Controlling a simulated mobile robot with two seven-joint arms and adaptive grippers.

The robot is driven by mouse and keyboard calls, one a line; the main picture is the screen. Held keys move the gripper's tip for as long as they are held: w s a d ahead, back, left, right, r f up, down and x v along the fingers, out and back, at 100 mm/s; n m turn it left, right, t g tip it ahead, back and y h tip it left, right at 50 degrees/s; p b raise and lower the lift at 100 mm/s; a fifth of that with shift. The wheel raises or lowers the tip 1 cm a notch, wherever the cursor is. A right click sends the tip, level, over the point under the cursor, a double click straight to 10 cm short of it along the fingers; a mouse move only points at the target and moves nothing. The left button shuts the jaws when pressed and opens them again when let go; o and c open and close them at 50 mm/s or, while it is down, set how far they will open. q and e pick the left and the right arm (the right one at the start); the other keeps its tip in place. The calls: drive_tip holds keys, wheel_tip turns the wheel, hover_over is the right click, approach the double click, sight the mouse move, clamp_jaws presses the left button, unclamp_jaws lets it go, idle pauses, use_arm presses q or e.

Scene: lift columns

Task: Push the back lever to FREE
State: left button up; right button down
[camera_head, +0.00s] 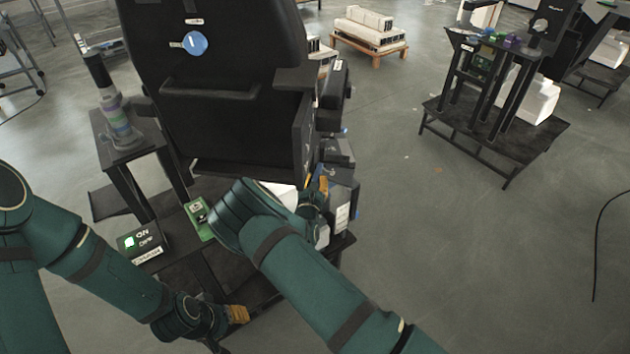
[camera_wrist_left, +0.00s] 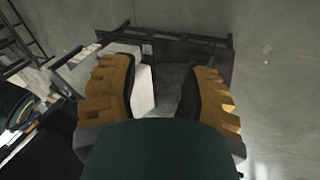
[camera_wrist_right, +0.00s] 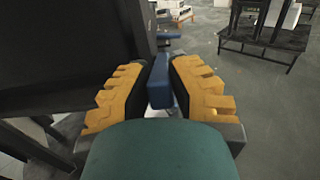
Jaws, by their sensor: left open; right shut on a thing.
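A black upright seat back (camera_head: 235,80) stands at the centre left of the head view. In the right wrist view, a blue lever-like bar (camera_wrist_right: 160,82) is between the fingers of my right gripper (camera_wrist_right: 160,90), which is shut on it. I cannot tell whether this is the back lever, and no FREE label is legible. In the head view my right gripper (camera_head: 320,193) is low beside the seat's right side, partly hidden by my arm. My left gripper (camera_head: 238,314) is low at the front, and the left wrist view (camera_wrist_left: 160,90) shows it open and empty.
A blue round disc (camera_head: 194,43) is on the seat back. A box marked ON and OFF (camera_head: 143,241) and a green board (camera_head: 199,219) are at the lower left. A grey post (camera_head: 120,115) stands left. Open floor (camera_head: 460,250) lies right.

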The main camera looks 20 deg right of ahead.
use_arm(q)
drive_tip(key=shift+f, duration=0.1)
wheel_tip(320, 180, down, 11)
drive_tip(key=s+b, duration=0.1)
drive_tip(key=b, duration=0.9)
drive_tip(key=shift+d+r+b, duration=0.15)
drive_tip(key=shift+r+b, duration=0.05)
drive_tip(key=shift+b, duration=0.2)
use_arm(e)
wheel_tip(320, 180, down, 8)
drive_tip(key=t+h, duration=0.2)
drive_tip(key=t, duration=0.2)
drive_tip(key=shift+r+t, duration=0.25)
drive_tip(key=shift+t, duration=0.15)
use_arm(q)
drive_tip(key=shift+g, duration=0.3)
use_arm(e)
drive_tip(key=c, duration=0.9)
unclamp_jaws()
drive_tip(key=shift+o, duration=0.2)
